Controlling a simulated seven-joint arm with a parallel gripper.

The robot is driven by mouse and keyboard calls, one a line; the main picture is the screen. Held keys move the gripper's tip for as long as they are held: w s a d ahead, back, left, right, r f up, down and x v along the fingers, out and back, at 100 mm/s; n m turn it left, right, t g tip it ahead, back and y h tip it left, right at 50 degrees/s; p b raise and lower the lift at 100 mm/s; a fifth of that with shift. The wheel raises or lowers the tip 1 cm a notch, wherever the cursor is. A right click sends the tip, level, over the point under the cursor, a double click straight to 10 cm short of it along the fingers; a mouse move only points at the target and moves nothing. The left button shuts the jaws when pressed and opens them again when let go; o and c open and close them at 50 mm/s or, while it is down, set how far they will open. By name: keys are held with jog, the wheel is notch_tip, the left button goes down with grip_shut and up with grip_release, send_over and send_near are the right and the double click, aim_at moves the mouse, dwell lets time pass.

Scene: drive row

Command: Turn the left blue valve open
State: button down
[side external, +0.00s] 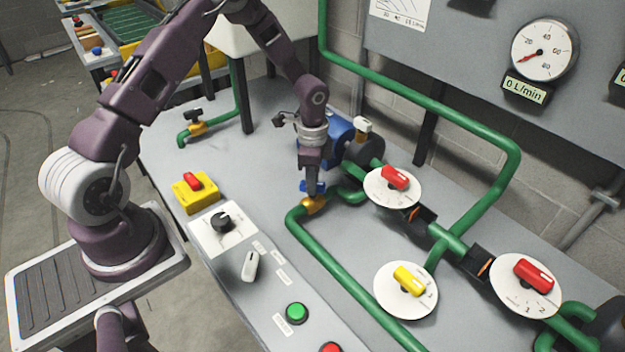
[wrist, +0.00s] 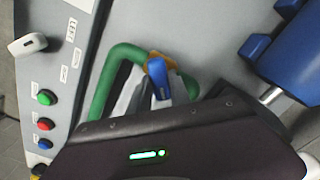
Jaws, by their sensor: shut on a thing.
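The blue valve handle (side external: 313,187) sits on a brass valve body (side external: 314,205) in the green pipe, near the middle of the side external view. My gripper (side external: 312,180) points down onto the handle and is shut on it. In the wrist view the blue handle (wrist: 158,82) shows at the fingertips of my gripper (wrist: 150,90), with the brass body (wrist: 156,64) beside it. The fingers and wrist housing hide part of the handle and pipe. Its exact turn angle is hard to tell.
Green pipe (side external: 340,280) runs close by the valve. A blue motor (side external: 341,130) stands behind it. Dials with red knobs (side external: 394,178) and a yellow knob (side external: 409,279) lie to the right. A black-handled valve (side external: 194,118) is at left, and a flow gauge (side external: 543,50) hangs above.

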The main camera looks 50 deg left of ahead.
jog(key=n, duration=0.4)
jog(key=shift+n, duration=2.8)
jog(key=c, duration=1.2)
grip_release()
notch_tip(320, 180, up, 7)
jog(key=shift+r, duration=0.1)
